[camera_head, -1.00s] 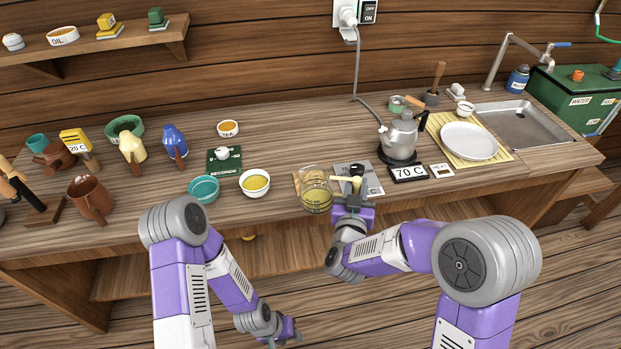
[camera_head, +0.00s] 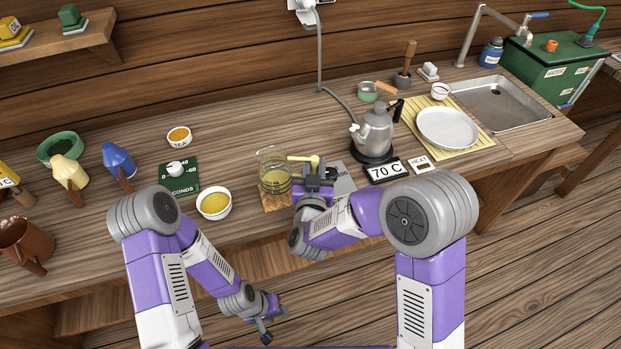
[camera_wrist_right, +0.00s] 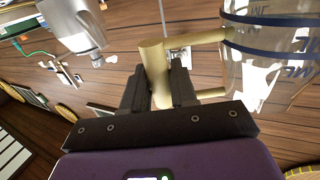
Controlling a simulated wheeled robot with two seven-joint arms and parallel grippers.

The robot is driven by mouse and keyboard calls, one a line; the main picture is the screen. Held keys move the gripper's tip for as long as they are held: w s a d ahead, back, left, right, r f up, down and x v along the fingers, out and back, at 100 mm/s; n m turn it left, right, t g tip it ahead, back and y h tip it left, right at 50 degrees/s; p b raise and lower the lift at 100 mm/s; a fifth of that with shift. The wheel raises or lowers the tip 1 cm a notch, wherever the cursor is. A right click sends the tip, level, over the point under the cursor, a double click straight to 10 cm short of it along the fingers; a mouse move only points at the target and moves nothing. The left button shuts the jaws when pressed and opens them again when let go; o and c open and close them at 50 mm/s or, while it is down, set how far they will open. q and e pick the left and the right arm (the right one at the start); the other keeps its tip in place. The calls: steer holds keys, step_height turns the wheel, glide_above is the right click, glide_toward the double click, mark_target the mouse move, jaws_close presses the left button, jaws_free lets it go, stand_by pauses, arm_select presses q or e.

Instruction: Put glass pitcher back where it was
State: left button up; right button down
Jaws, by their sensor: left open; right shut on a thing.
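The glass pitcher (camera_head: 275,168) has a pale wooden handle (camera_head: 303,158), dark markings and yellow liquid low down. It looks upright in the head view, over a tan wooden mat (camera_head: 277,202); I cannot tell whether it touches the mat. My right gripper (camera_head: 316,174) is shut on the pitcher's handle. In the right wrist view the gripper's dark fingers (camera_wrist_right: 158,88) pinch the handle, with the glass body (camera_wrist_right: 268,70) to the right. My left gripper (camera_head: 273,316) is open and empty, low in front of the counter.
A white bowl of yellow liquid (camera_head: 214,203) and green timer (camera_head: 180,176) are left of the pitcher. A grey plate-like scale (camera_head: 343,181) lies right of it, partly hidden by my arm. The kettle (camera_head: 374,130) stands farther right. Counter behind the pitcher is clear.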

steer(key=shift+f+b, duration=0.5)
steer(key=shift+f, duration=1.4)
steer(key=shift+f, duration=0.1)
steer(key=c, duration=0.9)
jaws_free()
